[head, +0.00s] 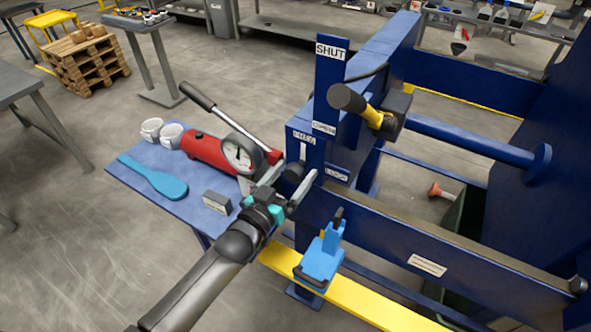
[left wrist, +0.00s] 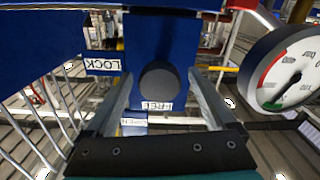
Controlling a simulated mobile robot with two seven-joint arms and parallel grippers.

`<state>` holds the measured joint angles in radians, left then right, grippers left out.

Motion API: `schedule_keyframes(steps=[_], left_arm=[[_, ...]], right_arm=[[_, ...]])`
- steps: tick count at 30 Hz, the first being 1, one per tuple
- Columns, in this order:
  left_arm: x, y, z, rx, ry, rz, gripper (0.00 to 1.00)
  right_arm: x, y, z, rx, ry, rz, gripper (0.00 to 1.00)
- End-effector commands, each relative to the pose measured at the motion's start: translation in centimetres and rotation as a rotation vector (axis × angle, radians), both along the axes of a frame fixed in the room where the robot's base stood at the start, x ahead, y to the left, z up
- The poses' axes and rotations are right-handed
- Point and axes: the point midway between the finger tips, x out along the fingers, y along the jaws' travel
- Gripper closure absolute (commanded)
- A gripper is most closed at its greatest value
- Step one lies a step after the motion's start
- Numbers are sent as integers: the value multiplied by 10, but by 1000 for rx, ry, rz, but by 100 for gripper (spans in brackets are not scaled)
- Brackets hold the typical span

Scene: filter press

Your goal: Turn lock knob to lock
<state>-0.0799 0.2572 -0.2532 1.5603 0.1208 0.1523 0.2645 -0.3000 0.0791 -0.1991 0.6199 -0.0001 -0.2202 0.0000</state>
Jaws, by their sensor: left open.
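The lock knob (head: 291,172) is a dark round knob on the blue press frame. In the left wrist view the knob (left wrist: 160,80) shows face-on as a black disc on a blue plate. A LOCK label (head: 337,174) and a FREE label (head: 303,137) sit near it; the LOCK label (left wrist: 102,64) is left of the knob in the wrist view. My left gripper (head: 298,169) is open, with one finger on each side of the knob. Gaps show between knob and fingers in the wrist view (left wrist: 160,77). My right gripper is out of view.
A black-and-yellow handle (head: 355,106) juts out above, by the SHUT post (head: 330,80). A red pump with a gauge (head: 242,155) stands close on the left, on a blue-topped table (head: 150,160). A blue bracket (head: 320,262) sits on the yellow rail below.

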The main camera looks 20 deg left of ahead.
Motion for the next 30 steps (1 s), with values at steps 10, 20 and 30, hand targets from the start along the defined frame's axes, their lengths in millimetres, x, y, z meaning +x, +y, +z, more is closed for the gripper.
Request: schedule_keyframes(steps=[10,20,30], left_arm=[[11,-4,0,0,1,-1,11],[11,-3,0,0,0,-1,32],[11,-3,0,0,0,-1,70]], right_arm=[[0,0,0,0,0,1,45],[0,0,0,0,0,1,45],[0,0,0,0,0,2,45]])
